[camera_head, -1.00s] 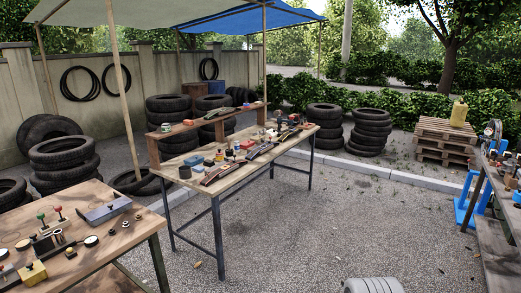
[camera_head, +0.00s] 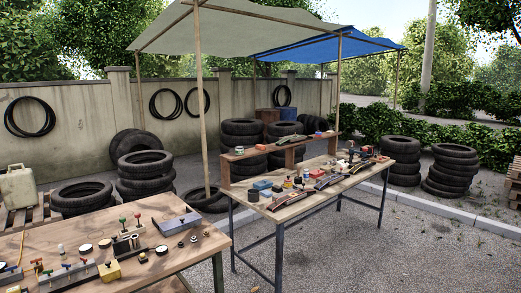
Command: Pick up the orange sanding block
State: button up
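My gripper is not in view.
The near-left bench (camera_head: 190,260) holds a grey box, a yellow block (camera_head: 109,270) and several small tools. A raised shelf (camera_head: 280,145) runs along the middle bench's back. Tyre stacks (camera_head: 145,175) and canopy poles (camera_head: 203,100) stand nearby. Gravel (camera_head: 400,250) is clear at right.

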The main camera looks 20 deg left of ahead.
aim_at(260, 148)
jog(key=z, duration=0.25)
jog(key=i, duration=2.05)
jog(key=u, duration=0.25)
jog(key=i, duration=1.4)
jog(key=u, duration=1.3)
jog(key=i, duration=1.2)
jog(key=u, duration=0.65)
